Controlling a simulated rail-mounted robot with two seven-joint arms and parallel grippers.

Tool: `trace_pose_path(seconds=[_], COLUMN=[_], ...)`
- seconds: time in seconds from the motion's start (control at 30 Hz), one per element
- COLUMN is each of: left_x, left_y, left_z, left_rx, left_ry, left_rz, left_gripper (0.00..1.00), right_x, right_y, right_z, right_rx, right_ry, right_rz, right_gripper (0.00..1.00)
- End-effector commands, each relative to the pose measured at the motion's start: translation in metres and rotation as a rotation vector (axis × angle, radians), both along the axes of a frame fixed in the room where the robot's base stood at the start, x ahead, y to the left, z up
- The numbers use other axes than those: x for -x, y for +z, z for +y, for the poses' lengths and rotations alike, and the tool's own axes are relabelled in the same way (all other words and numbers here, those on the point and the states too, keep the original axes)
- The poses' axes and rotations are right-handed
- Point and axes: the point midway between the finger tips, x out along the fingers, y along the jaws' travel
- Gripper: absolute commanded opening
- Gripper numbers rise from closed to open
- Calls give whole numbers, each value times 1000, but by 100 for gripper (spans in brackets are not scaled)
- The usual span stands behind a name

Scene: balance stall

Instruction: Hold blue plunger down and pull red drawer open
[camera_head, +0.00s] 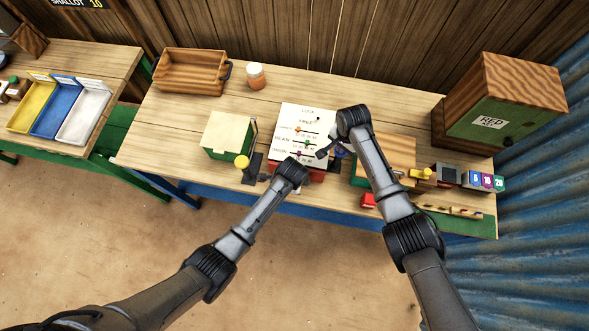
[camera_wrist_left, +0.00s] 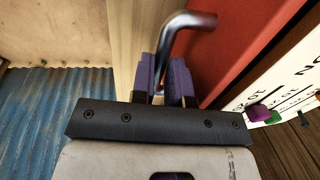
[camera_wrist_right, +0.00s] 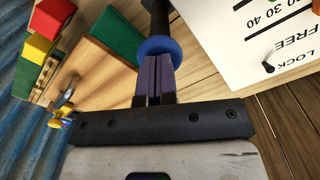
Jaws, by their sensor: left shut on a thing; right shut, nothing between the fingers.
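The red drawer (camera_head: 313,175) sits below the white lettered panel (camera_head: 302,128) and looks closed. In the left wrist view its red front (camera_wrist_left: 232,40) carries a bent metal handle (camera_wrist_left: 190,20). My left gripper (camera_wrist_left: 166,68) is shut on this handle, one finger on each side of the bar. The blue plunger (camera_wrist_right: 153,48) is a round blue disc on a dark stem in the right wrist view. My right gripper (camera_wrist_right: 160,70) is shut and empty, its fingertips over the disc. I cannot tell how far the disc is pressed. In the head view my arms largely hide both contact points.
A green box with a yellow knob (camera_head: 242,161) stands left of the panel. A wooden tray (camera_head: 190,72) and an orange jar (camera_head: 255,76) are at the back left. A wooden cabinet (camera_head: 505,98) and numbered blocks (camera_head: 486,182) are at the right. The floor in front is clear.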

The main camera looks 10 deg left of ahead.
Motion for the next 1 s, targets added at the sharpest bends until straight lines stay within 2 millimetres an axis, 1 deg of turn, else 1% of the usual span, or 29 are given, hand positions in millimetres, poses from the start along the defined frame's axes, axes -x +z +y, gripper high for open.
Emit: trace_pose_path(seconds=[0.03,0.07,0.37,0.47,0.57,0.8,0.9,1.0], left_x=[0,0,-1,3,19,79,97,106], left_y=[0,0,0,0,-1,0,0,0], left_z=[0,0,0,1,1,1,1,1], left_rx=[0,0,0,0,-1,-1,-1,-1], left_ry=[0,0,0,0,0,-1,-1,0], left_rz=[-1,-1,-2,-2,-2,0,-1,-2], left_gripper=[3,0,0,0,0,0,0,0], right_x=[1,1,1,1,1,1,1,1], right_y=[-1,-1,-2,-2,-1,-1,-1,-1], right_z=[0,0,0,0,0,0,0,0], right_rx=[1,1,0,0,1,1,1,1], right_ry=[0,0,0,0,0,0,0,0], right_rz=[3,3,4,4,3,3,3,3], right_gripper=[0,0,0,0,0,0,0,0])
